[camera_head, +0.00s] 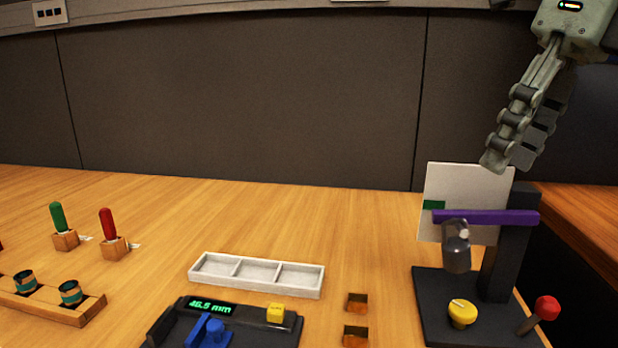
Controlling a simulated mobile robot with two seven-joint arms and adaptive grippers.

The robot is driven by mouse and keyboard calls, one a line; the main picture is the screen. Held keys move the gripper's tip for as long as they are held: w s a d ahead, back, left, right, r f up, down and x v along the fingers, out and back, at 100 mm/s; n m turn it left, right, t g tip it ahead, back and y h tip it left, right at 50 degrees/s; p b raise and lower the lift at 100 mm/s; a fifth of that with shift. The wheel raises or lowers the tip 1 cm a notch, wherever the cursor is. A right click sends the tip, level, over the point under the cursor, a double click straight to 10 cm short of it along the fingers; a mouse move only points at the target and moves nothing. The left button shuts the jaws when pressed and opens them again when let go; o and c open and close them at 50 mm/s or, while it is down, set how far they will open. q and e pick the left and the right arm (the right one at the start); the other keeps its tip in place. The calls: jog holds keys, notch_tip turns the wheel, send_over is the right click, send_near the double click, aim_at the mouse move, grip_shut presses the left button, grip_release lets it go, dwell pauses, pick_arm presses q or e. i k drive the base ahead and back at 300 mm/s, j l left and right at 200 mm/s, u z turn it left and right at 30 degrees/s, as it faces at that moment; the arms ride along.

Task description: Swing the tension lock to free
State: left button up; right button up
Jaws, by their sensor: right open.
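A black stand (507,243) at the right carries a purple bar (485,217), a grey cylinder (456,247) hanging below it, and a white plate (465,182) with a green mark behind. Its base holds a yellow knob (462,313) and a tilted lever with a red knob (547,307). No label shows which part is the tension lock, so I cannot tell its setting. My right gripper (510,163) is open and empty, pointing down above the white plate and purple bar, apart from the levers. My left gripper is not in view.
A dark device (172,322) with a "46.5 mm" display, blue lever (208,331) and yellow block (276,312) sits at the front. Nearby are an empty white tray (256,290) and two small wooden blocks (356,302). Green and red handles (108,222) stand left.

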aim_at(547, 307)
jog(key=k, duration=1.45)
